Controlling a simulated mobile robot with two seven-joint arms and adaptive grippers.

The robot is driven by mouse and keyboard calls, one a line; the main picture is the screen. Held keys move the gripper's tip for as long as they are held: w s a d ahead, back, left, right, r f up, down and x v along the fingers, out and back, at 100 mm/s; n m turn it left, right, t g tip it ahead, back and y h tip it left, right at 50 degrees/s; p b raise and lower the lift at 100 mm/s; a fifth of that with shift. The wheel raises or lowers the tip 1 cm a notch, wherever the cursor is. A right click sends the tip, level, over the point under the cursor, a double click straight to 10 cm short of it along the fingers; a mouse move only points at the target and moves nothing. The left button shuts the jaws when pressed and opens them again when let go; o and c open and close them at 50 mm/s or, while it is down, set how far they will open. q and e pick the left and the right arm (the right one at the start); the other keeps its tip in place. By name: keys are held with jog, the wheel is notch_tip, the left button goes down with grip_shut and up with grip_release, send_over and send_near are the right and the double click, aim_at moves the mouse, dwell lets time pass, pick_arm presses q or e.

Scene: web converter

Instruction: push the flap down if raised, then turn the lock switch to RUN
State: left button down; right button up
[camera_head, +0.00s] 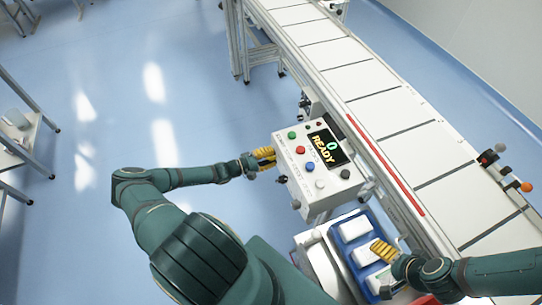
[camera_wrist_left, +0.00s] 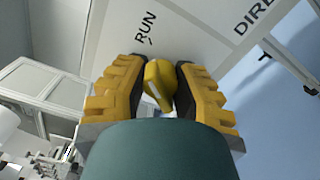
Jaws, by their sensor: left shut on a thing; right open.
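My left gripper (camera_head: 268,157) is at the left side of the white control box (camera_head: 308,186). In the left wrist view its yellow fingers (camera_wrist_left: 160,90) are shut on the yellow lock switch (camera_wrist_left: 158,78), one on each side of it. The printed word RUN (camera_wrist_left: 146,28) and a short tick mark show just above the switch on the white panel. I cannot make out a raised flap in either view. My right gripper (camera_head: 384,251) is open, low at the right, above a blue tray (camera_head: 337,236).
The box's display (camera_head: 328,148) reads 0 and READY, with several coloured buttons around it. A conveyor (camera_head: 400,130) with a red edge strip runs behind the box. White blocks (camera_head: 354,228) sit in the blue tray. Open blue floor lies to the left.

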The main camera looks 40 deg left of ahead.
pick_arm(q)
jog(key=shift+a+r+m, duration=0.1)
jog(key=shift+a+m, duration=0.05)
jog(key=shift+m, duration=0.8)
jog(key=shift+a+r+m, duration=0.1)
jog(key=shift+m, duration=0.85)
jog(key=shift+w, duration=0.1)
jog(key=c, duration=0.6)
grip_release()
jog(key=shift+d, duration=0.1)
jog(key=shift+c, duration=0.2)
jog(key=shift+s+f, duration=0.1)
jog(key=shift+s, duration=0.1)
jog(key=v, duration=1.1)
jog(key=shift+s, duration=0.35)
